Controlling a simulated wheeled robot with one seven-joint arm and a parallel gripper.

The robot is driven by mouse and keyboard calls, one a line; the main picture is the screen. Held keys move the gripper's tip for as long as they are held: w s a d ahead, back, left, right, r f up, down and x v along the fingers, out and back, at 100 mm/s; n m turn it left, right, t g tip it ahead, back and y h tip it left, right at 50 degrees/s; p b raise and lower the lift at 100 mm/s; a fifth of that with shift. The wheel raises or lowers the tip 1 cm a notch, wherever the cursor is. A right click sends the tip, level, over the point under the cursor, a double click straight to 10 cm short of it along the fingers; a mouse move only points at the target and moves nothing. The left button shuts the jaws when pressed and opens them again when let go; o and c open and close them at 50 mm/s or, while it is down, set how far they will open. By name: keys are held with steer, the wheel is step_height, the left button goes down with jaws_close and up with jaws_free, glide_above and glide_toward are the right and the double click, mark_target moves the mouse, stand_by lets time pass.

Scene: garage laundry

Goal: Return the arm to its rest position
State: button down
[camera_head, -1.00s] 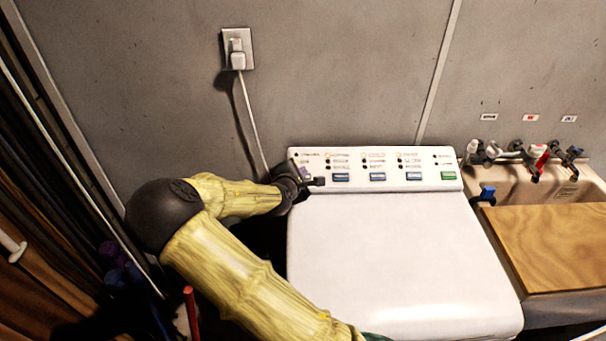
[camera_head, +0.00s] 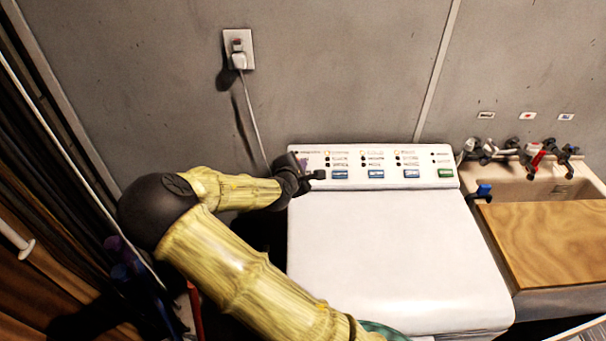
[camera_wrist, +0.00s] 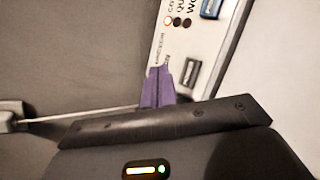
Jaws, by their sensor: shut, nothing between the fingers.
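My gripper (camera_head: 318,174) is at the left end of the washer's control panel (camera_head: 400,160), close to the leftmost blue button. In the wrist view its purple fingers (camera_wrist: 158,88) are together with nothing between them, in front of the panel's edge. I cannot tell whether the fingertips touch the panel. My arm is bent, reaching in from the lower middle, out to the left and back right to the washer. The white washer (camera_head: 390,260) has its lid closed.
A wall outlet (camera_head: 238,48) with a plugged cord is above my arm. A sink (camera_head: 530,180) with several taps and a wooden board (camera_head: 550,240) is at the right. Dark shelving and long-handled items stand close at the left. The washer top is clear.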

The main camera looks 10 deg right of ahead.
steer(key=s+d+f+m+g, duration=0.2)
steer(key=s+m, duration=0.1)
steer(key=s+d+f+m+g, duration=0.1)
steer(key=shift+s+d+f+m+y, duration=0.1)
steer(key=shift+s+m+y, duration=0.15)
steer(key=shift+m+y, duration=0.05)
steer(key=s+m+g+y, duration=0.1)
steer(key=s, duration=0.1)
steer(key=s+m+g, duration=0.1)
steer(key=s+m, duration=0.1)
steer(key=s+f+m+g+y, duration=0.1)
steer(key=s+m, duration=0.1)
steer(key=shift+s+y, duration=0.3)
steer(key=shift+s, duration=0.1)
steer(key=s+a+r+m+g+y, duration=0.1)
steer(key=s+r+m, duration=0.3)
steer(key=s, duration=0.4)
steer(key=s+a+r+m+g+y, duration=0.1)
steer(key=s+r+m, duration=0.3)
steer(key=s, duration=0.4)
steer(key=shift+s+a+r+m+g+y, duration=0.15)
steer(key=shift+s+r+m+g+y, duration=0.25)
steer(key=shift+m+y, duration=0.3)
steer(key=shift+w, duration=0.15)
